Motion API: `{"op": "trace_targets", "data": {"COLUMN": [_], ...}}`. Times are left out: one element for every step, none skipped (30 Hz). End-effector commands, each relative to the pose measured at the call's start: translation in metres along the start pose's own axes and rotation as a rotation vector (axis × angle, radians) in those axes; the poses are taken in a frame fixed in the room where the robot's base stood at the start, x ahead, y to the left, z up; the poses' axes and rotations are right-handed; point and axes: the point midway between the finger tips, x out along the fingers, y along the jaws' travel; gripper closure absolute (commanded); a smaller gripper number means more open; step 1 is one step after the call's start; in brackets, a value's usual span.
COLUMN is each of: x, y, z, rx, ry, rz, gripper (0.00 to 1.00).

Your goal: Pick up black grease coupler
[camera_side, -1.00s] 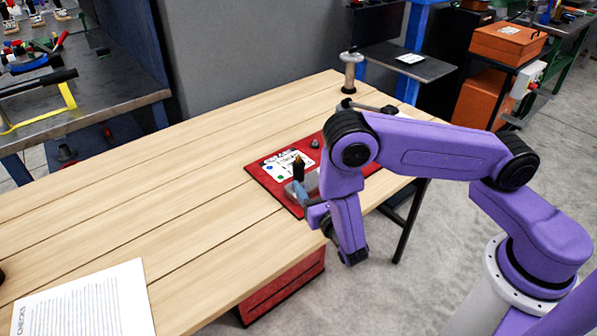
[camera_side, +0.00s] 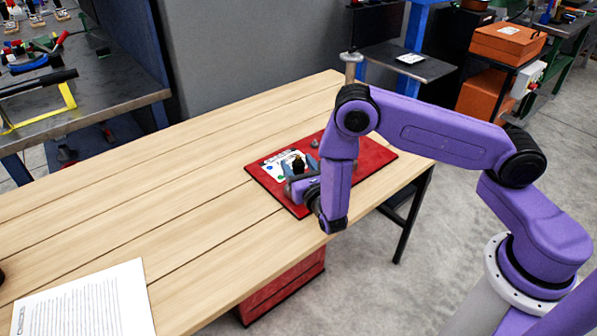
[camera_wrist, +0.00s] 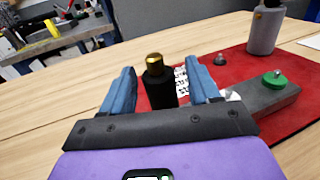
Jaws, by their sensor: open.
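The black grease coupler (camera_wrist: 158,85) stands upright with a brass-coloured tip in the wrist view. In the side view the coupler (camera_side: 298,164) is a small dark shape over the red board (camera_side: 375,152). My gripper (camera_wrist: 162,70) is open, with one blue finger on each side of the coupler. A gap shows between the coupler and each finger in the wrist view. The coupler's lower end is hidden behind the gripper's dark body. In the side view my gripper (camera_side: 301,172) is low over the board's front left part.
A grey block with a green knob (camera_wrist: 275,78) lies right of the fingers. A grey cylinder (camera_wrist: 264,32) and a small grey knob (camera_wrist: 220,60) stand farther back. A printed sheet (camera_side: 85,302) lies front left. The wooden table's left half is mostly clear.

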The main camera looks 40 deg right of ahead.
Motion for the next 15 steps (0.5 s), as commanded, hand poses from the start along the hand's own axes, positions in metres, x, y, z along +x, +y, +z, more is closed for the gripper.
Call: {"op": "trace_targets", "data": {"x": [-0.0002,-0.0002,-0.0003,-0.0003,-0.0004,-0.0004,-0.0005,-0.0004,-0.0005,-0.0005,-0.0005,-0.0005,-0.0005,-0.0005,-0.0005], "y": [0.0000,0.0000,0.0000,0.0000,0.0000,0.0000,0.0000,0.0001,0.0001,0.0001,0.0001,0.0001,0.0001,0.0001,0.0002], "z": [-0.0001,-0.0001,-0.0001,-0.0001,-0.0001,-0.0001,-0.0001,0.0002,0.0002,0.0002,0.0002,0.0002,0.0002,0.0003,0.0007], "rx": [0.000,0.000,0.000,0.000,0.000,0.000,0.000,0.000,0.000,0.000,0.001,0.001,0.001,0.001,0.001], "ry": [0.000,0.000,0.000,0.000,0.000,0.000,0.000,-0.001,-0.001,0.000,0.000,0.000,0.000,0.000,0.000], "rz": [0.000,0.000,0.000,0.000,0.000,0.000,0.000,0.000,0.000,0.000,0.000,0.000,0.000,0.000,0.000], "gripper": [0.39,0.49,0.62,0.72,0.81,0.94,0.97,0.97,1.00,1.00,1.00,1.00,1.00,1.00,1.00]}}
